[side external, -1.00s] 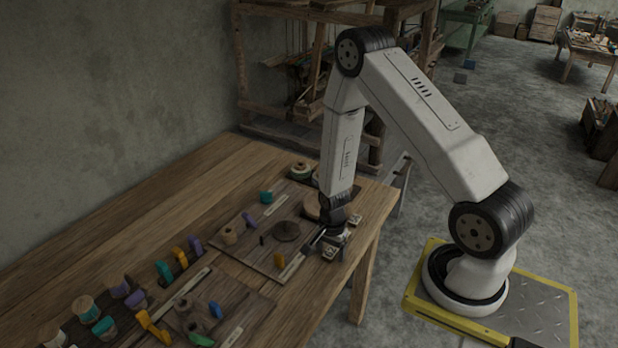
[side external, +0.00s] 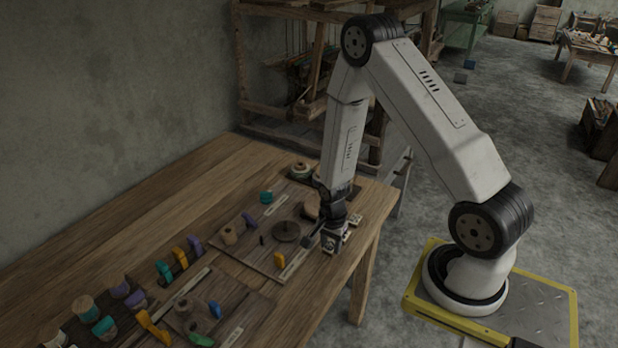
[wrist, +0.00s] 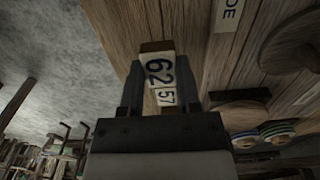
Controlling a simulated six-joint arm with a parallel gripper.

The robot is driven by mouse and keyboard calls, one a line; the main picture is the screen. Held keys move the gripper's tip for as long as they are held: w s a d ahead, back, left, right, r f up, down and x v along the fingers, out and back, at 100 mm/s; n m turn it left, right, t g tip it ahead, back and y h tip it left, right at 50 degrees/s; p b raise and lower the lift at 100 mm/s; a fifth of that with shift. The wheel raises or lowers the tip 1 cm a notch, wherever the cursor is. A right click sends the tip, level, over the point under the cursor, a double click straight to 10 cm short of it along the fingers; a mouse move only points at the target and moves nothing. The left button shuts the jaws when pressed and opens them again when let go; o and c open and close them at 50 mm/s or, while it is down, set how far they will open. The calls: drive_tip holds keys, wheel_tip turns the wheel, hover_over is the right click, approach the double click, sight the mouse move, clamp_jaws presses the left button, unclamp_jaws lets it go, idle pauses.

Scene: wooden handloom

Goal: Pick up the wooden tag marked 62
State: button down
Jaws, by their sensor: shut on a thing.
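The wooden tag marked 62 (wrist: 157,69) has a pale face with dark digits and a brown wooden end. In the wrist view it sits between the two fingers of my gripper (wrist: 158,80), which are shut on it. A second pale tag marked 57 (wrist: 165,97) shows just below it in that view, partly hidden by the gripper body. In the side view my gripper (side external: 328,238) is over the right front edge of the wooden table, with a pale tag at its jaws. Its fingertips are small and dark there.
Several spools and coloured pieces stand farther left.

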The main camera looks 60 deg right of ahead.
sight(331, 245)
drive_tip(key=shift+r, duration=3.8)
